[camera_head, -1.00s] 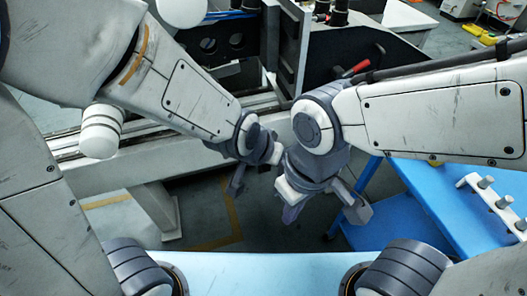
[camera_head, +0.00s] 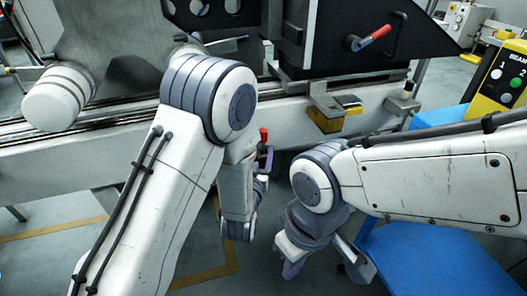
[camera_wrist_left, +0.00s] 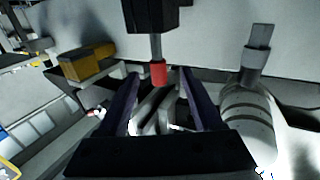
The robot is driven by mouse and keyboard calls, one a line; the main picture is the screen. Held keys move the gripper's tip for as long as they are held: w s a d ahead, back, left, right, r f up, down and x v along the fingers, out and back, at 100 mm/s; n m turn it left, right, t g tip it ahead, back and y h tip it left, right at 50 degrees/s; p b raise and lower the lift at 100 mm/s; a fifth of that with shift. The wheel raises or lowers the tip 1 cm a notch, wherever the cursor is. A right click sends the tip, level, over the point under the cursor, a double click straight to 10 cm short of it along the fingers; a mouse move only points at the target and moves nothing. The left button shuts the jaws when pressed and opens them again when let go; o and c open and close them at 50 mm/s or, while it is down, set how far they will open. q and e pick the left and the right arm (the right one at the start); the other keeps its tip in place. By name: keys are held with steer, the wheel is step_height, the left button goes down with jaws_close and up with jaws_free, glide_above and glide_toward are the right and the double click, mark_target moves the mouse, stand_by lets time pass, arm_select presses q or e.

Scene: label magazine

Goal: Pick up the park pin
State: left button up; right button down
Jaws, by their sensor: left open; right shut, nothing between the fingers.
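A grey rod with a red tip, which looks like the park pin (camera_wrist_left: 158,73), hangs below a dark block in the left wrist view. My right gripper (camera_head: 291,269) is shut and empty, lower and to the right.
A black machine plate with a red-handled lever (camera_head: 375,37) stands above the white rail beam (camera_head: 80,158). A yellow block (camera_head: 326,121) sits under a bracket on the beam. A blue table (camera_head: 420,258) lies at the right, near a yellow button box (camera_head: 505,78).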

mark_target(265, 133)
arm_select(q)
steer(key=w, duration=0.3)
steer(key=w+d, duration=0.1)
steer(key=w, duration=0.2)
steer(key=w+b, duration=0.1)
steer(key=w, duration=0.2)
steer(key=shift+d, duration=0.35)
jaws_close()
